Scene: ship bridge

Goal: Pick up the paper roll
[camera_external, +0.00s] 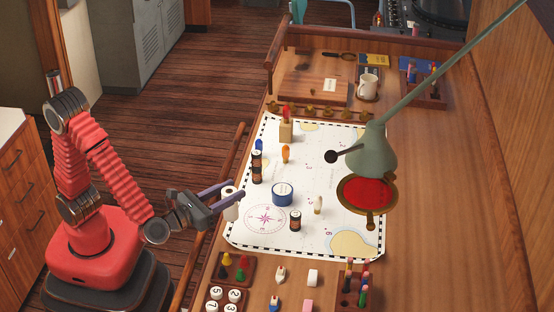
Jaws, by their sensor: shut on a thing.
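The white paper roll (231,208) is at the left edge of the chart, close to the table's front rail. My gripper (232,195) reaches in from the left with its purple-grey fingers shut on the roll. The fingers cover the upper part of the roll. The roll looks upright. I cannot tell whether its bottom touches the table.
The chart (340,195) holds a blue tape roll (282,194), dark bottles (257,167) and small pieces. A wooden rail (207,216) runs along the near edge. A green lamp (372,155) hangs over the right side. Small trays (235,283) stand in front.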

